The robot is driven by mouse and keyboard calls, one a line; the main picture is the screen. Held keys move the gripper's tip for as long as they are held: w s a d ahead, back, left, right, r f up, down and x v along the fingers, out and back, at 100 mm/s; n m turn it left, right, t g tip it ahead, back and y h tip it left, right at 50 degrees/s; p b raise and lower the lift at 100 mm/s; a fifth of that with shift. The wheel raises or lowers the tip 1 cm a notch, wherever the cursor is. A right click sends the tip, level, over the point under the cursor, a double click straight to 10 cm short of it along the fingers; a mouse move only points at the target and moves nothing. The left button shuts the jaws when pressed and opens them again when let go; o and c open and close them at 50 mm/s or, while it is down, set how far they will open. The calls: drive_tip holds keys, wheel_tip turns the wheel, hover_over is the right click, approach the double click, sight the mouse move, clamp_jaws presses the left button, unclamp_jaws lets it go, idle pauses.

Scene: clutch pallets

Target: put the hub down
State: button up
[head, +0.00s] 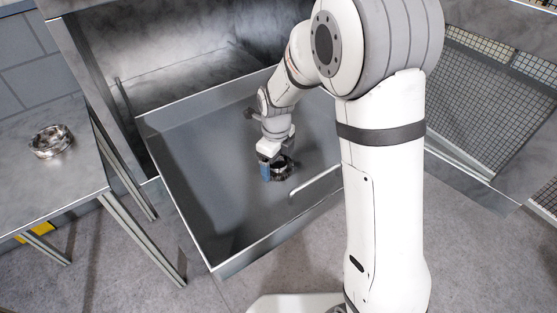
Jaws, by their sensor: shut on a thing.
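My gripper (271,164) is inside the open grey drawer-like tray (222,266), pointing down. It is shut on a dark, round metal hub (281,168), low over the tray floor. I cannot tell whether the hub touches the floor. A blue finger part shows at the hub's left side, and the gripper hides part of the hub.
A shiny metal ring-shaped part (51,141) lies on the grey table (30,195) at the left. A light handle-like bar (316,181) is near the tray's right front edge. The tray floor left of my gripper is clear. A mesh-sided rack (480,85) stands at the right.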

drive_tip(key=o, duration=1.3)
wheel_tip(320, 180, up, 12)
drive_tip(key=s+d+r+n+t, duration=0.1)
drive_tip(key=s+d+n, duration=0.4)
drive_tip(key=n, duration=0.3)
drive_tip(key=s+d+r+n+t, duration=0.1)
drive_tip(key=s+d+n, duration=0.4)
drive_tip(key=s+n, duration=0.3)
drive_tip(key=s+d+r+n+t, duration=0.1)
drive_tip(key=s+d+n, duration=0.4)
drive_tip(key=n, duration=0.3)
drive_tip(key=shift+s+r+n, duration=0.3)
drive_tip(key=shift+s+r, duration=0.05)
drive_tip(key=shift+s, duration=0.4)
